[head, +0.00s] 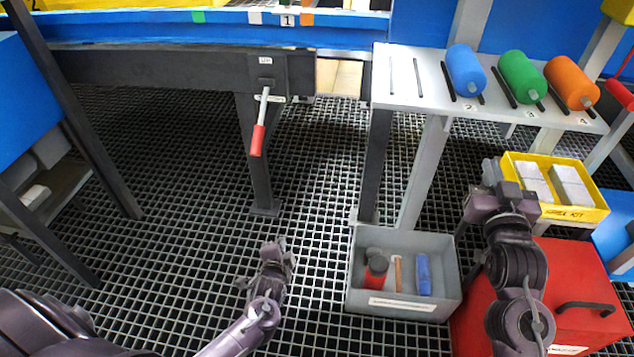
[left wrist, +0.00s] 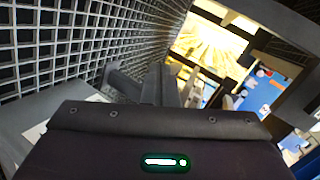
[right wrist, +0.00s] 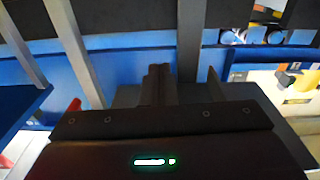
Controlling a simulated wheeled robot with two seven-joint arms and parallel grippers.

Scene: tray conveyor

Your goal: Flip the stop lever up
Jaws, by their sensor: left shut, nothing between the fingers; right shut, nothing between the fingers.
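The stop lever (head: 262,118) is a silver rod with a red grip, mounted on the dark conveyor frame under a small label. It hangs down, slightly tilted, with the red grip at the lower end. My left gripper (head: 277,247) is shut and empty, below the lever in the head view and apart from it. My right gripper (head: 499,200) is shut and empty, at the right beside the yellow bin. The lever cannot be made out in either wrist view. The left wrist view shows the left fingers (left wrist: 160,85); the right wrist view shows the right fingers (right wrist: 160,85).
A grey bin (head: 357,300) with tools stands on the grid floor right of my left gripper. A light shelf (head: 430,90) holds blue, green and orange rollers. A yellow bin (head: 560,211) and a red toolbox (head: 575,270) are at the right. Dark posts flank the lever.

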